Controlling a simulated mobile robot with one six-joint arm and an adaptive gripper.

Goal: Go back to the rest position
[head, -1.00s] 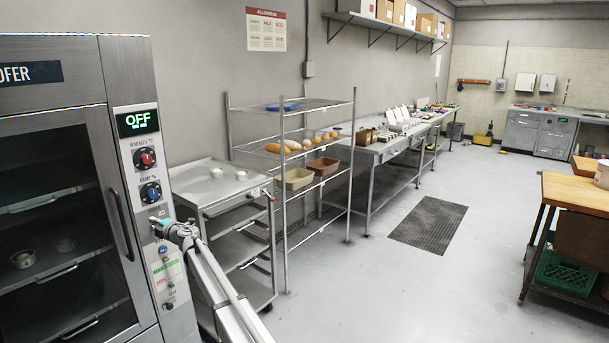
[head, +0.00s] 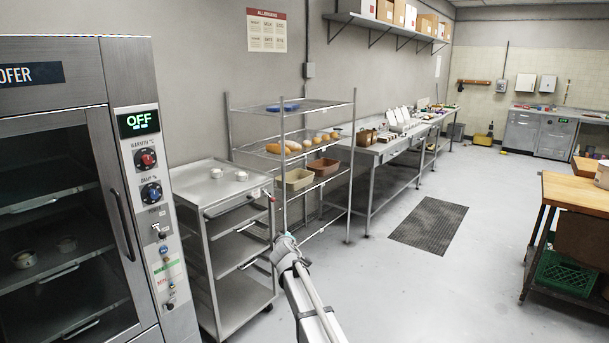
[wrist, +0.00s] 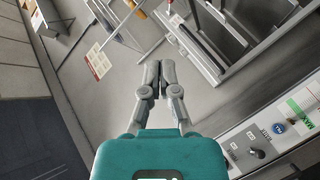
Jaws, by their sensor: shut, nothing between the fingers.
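My gripper (wrist: 154,88) is shut with nothing between its fingers in the wrist view. In the head view my arm reaches up from the bottom edge, and its end (head: 283,239) is in front of the lower part of the wire rack. It stands clear to the right of the proofer (head: 120,70). The proofer's panel has a display reading OFF, a red knob, a blue knob and a small power switch (head: 157,229) below them. Part of that panel (wrist: 270,135) also shows at the lower right of the wrist view.
A steel trolley (head: 215,198) with small cups on top stands beside the proofer. A wire rack (head: 285,140) with loaves and tins is behind it. A long steel table (head: 385,150) runs along the wall. Open floor (head: 350,290) lies to the right, before a wooden-topped bench (head: 575,193).

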